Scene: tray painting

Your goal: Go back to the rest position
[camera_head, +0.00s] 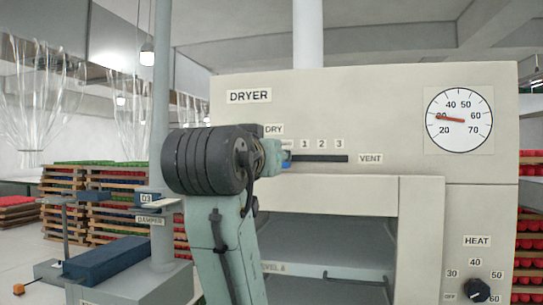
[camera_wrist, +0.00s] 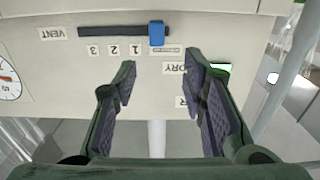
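My gripper (camera_wrist: 160,78) is open in the wrist view, with its two dark fingers apart and nothing between them. It faces the dryer's front panel (camera_wrist: 60,100), which appears upside down there. The blue vent slider (camera_wrist: 157,33) sits at the end of its dark slot beside the 1 mark, just beyond the fingertips and apparently apart from them. In the head view, my arm stands before the left part of the dryer (camera_head: 400,90) and hides my gripper's fingers. A bit of the blue slider (camera_head: 287,160) shows at the slot's left end.
A round dial (camera_head: 459,120) has its needle near 30. A HEAT knob (camera_head: 477,290) is at the lower right. The dryer's opening (camera_head: 330,245) is below the vent. A grey post (camera_head: 160,130) and a damper stand (camera_head: 105,258) are at the left, with stacked racks (camera_head: 65,205) behind.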

